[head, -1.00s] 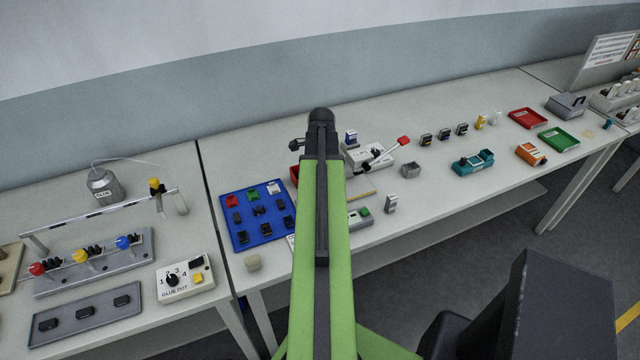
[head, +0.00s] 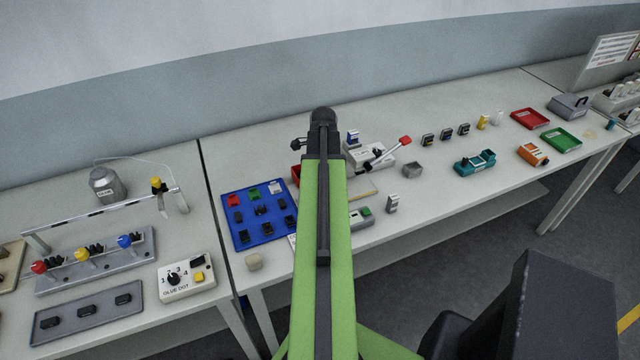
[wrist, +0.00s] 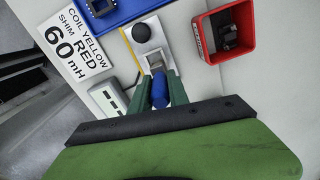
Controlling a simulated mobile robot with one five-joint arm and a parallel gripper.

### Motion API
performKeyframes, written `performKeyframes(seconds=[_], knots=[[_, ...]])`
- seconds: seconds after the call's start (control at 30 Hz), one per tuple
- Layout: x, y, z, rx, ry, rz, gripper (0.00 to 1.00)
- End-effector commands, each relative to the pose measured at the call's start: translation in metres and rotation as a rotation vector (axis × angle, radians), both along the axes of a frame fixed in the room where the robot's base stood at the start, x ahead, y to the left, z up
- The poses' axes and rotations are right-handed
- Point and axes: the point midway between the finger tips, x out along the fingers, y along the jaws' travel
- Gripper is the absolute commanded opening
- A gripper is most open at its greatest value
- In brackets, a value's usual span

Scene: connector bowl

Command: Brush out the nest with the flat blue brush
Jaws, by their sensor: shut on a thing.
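My gripper (wrist: 158,76) shows in the wrist view with its two green fingers shut on the flat blue brush (wrist: 160,93), whose blue handle lies between them. In the head view my arm hides the gripper and brush.
A red bin (wrist: 249,52) with black parts stands right of the gripper. A white lever press (head: 383,162) with a red knob stands right of my arm.

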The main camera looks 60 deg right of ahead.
Motion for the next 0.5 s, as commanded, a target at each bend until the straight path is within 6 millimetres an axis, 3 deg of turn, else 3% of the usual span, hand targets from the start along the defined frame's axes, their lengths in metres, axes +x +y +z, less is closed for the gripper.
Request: performKeyframes(seconds=[0.27, 0.5], knots=[[0.0, 0.0, 0.001, 0.0, 0.0, 0.0, 0.0], [0.0, 0.0, 0.025, 0.0, 0.0, 0.0, 0.0]])
